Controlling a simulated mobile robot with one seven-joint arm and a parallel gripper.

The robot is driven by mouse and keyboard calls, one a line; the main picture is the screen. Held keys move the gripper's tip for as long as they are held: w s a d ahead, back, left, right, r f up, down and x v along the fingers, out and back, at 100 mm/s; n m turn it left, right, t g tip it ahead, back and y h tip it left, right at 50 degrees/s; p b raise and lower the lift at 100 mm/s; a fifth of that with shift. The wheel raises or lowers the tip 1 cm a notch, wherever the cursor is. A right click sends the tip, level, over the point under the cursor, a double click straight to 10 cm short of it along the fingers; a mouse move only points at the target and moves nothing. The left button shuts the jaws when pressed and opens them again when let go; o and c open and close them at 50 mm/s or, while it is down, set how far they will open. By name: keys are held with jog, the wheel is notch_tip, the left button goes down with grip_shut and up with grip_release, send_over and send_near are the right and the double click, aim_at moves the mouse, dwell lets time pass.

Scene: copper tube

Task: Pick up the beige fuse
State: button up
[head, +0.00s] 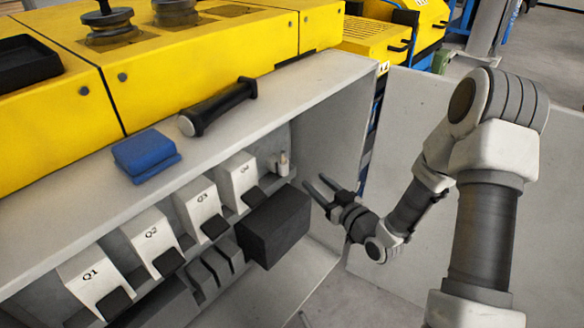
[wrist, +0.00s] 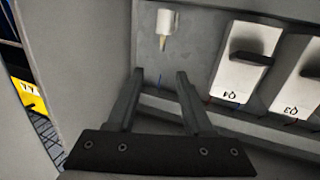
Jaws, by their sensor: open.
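The beige fuse (head: 283,164) is a small pale piece on the back wall of the grey cabinet, right of the Q4 unit. In the wrist view the fuse (wrist: 166,23) is a whitish cylinder with a thin tan tip, at top centre. My gripper (head: 319,187) is open and empty, to the right of the fuse and apart from it in the head view. In the wrist view my gripper (wrist: 160,73) has its two fingers spread, with the fuse just beyond the gap between the tips.
White breaker units stand in a row, among them Q1 (head: 88,272) and Q4 (head: 237,174). A dark box (head: 274,226) juts out below the fuse. The cabinet's side wall (head: 335,125) stands close on the right. A blue block (head: 146,152) and a black-handled tool (head: 218,105) lie on top.

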jog(key=f, duration=0.1)
jog(key=b, duration=0.2)
send_near(284, 160)
jog(key=w+a+r, duration=0.1)
jog(key=w+a, duration=0.2)
jog(key=w, duration=0.2)
jog(key=shift+t, duration=0.3)
jog(key=w+a+b, duration=0.1)
jog(key=w+a+f+b, duration=0.1)
jog(key=w, duration=0.1)
jog(key=shift+a+f, duration=0.2)
jog(key=shift+f, duration=0.1)
jog(key=shift+w+a+r, duration=0.1)
jog(key=shift+w+a, duration=0.2)
jog(key=shift+w, duration=0.2)
jog(key=shift+c, duration=0.3)
grip_shut()
